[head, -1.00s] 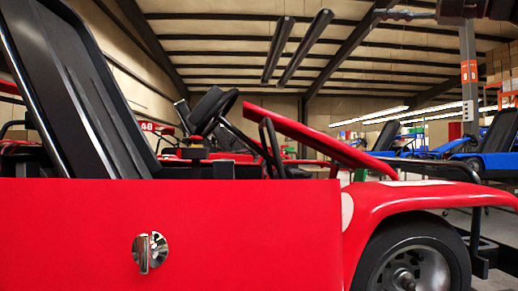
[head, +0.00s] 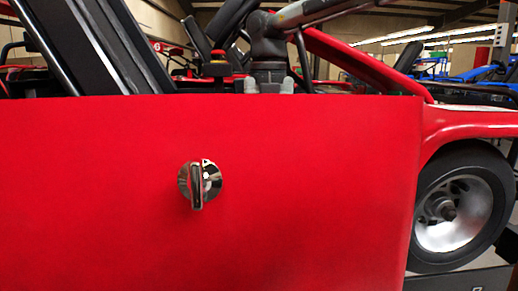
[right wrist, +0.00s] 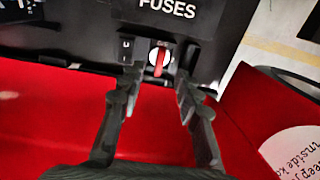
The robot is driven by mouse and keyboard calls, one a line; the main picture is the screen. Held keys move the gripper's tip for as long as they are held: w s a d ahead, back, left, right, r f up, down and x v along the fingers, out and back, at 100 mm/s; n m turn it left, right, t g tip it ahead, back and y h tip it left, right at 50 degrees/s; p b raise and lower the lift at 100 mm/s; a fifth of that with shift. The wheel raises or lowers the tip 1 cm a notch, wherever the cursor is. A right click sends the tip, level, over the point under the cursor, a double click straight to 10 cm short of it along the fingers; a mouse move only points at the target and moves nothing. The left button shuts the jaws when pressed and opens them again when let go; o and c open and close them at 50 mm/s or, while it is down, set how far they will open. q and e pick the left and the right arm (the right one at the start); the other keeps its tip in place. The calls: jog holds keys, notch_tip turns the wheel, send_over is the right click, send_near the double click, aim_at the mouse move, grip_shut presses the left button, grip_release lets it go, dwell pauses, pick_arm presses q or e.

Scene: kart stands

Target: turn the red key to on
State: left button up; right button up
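The red key (right wrist: 159,61) shows in the right wrist view as an upright red bar on a round white dial. It sits on a black panel (right wrist: 82,25) below the word "FUSES". My right gripper (right wrist: 157,86) is open, with one dark finger on each side of the key in that view and a gap to each. In the head view my right gripper (head: 268,86) points down behind the top edge of the red side panel (head: 310,190). The key is hidden in the head view. My left gripper is not in view.
A chrome knob (head: 198,184) is on the front of the red side panel. A black seat (head: 100,45) stands at the left and a wheel (head: 455,210) at the right. A round white sticker (right wrist: 292,152) is on red bodywork. Other karts stand behind.

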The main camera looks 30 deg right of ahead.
jog(key=shift+s+f, duration=0.1)
jog(key=shift+f, duration=3.5)
grip_shut()
jog(key=shift+f+m+b, duration=0.1)
jog(key=shift+m+b, duration=0.25)
jog(key=shift+m, duration=0.05)
jog(key=m+b, duration=0.1)
jog(key=m, duration=0.1)
jog(key=shift+m, duration=0.4)
jog(key=shift+m+b, duration=0.45)
jog(key=shift+m, duration=0.75)
